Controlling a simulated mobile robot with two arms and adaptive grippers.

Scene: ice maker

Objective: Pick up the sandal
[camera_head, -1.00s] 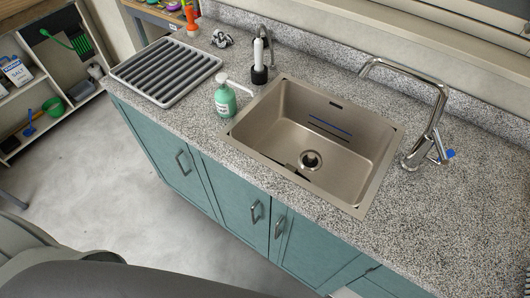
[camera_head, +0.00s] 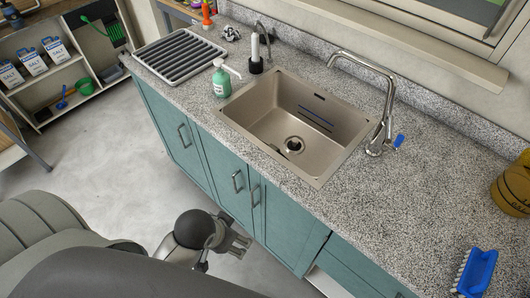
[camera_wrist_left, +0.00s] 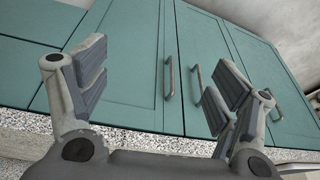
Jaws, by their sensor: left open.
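No sandal shows in either view. My left gripper (camera_head: 240,244) is low in front of the teal cabinet doors, below the counter's front edge in the head view. In the left wrist view the left gripper (camera_wrist_left: 160,80) is open, its two fingers wide apart with nothing between them. Cabinet doors (camera_wrist_left: 140,60) with metal handles lie beyond the fingers. My right gripper is not in view.
The speckled counter (camera_head: 400,200) holds a sink (camera_head: 270,110), faucet (camera_head: 385,110), soap bottle (camera_head: 222,82), drying rack (camera_head: 180,55), blue brush (camera_head: 476,272) and yellow container (camera_head: 514,185). A shelf unit (camera_head: 75,75) stands left. Grey floor (camera_head: 110,140) between is clear.

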